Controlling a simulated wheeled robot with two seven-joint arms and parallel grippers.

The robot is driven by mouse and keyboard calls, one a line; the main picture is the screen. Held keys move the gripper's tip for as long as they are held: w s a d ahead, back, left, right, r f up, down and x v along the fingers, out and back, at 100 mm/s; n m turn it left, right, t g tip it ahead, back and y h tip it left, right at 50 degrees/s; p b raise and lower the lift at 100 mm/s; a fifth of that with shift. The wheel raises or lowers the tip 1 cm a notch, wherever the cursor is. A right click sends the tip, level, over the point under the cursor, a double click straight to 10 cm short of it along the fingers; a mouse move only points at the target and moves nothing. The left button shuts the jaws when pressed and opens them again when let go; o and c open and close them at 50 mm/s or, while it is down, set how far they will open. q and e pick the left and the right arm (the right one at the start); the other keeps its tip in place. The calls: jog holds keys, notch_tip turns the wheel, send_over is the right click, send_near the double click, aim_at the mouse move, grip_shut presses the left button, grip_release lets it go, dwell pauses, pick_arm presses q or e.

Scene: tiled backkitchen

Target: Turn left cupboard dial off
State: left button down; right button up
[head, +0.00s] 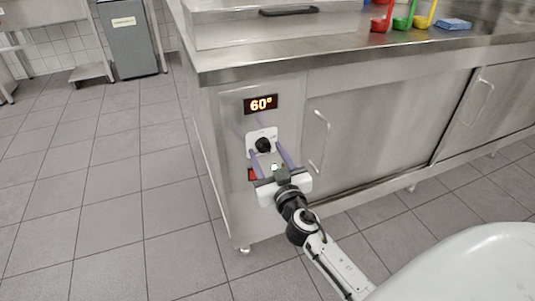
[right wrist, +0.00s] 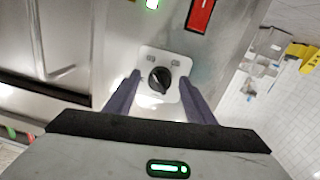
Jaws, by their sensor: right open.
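The dial (head: 263,144) is a black round knob on a white square plate on the cupboard's left front panel, below a display (head: 261,104) reading 60°. It also shows in the right wrist view (right wrist: 159,80), between the fingers. My right gripper (head: 270,156) is in front of the dial, its two purple fingers apart on either side of the plate. In the wrist view the fingers do not visibly touch the knob. Below the dial are a lit green light (head: 274,167) and a red switch (head: 252,174), partly behind the gripper. My left gripper is not in view.
A sliding door with a handle (head: 320,141) is right of the panel. The steel counter (head: 330,55) above bears a lidded unit, coloured ladles (head: 403,16) and blue cloths (head: 454,24). The tiled floor (head: 110,190) on the left is clear. A grey bin (head: 130,45) stands behind.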

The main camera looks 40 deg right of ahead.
jog(key=c, duration=1.1)
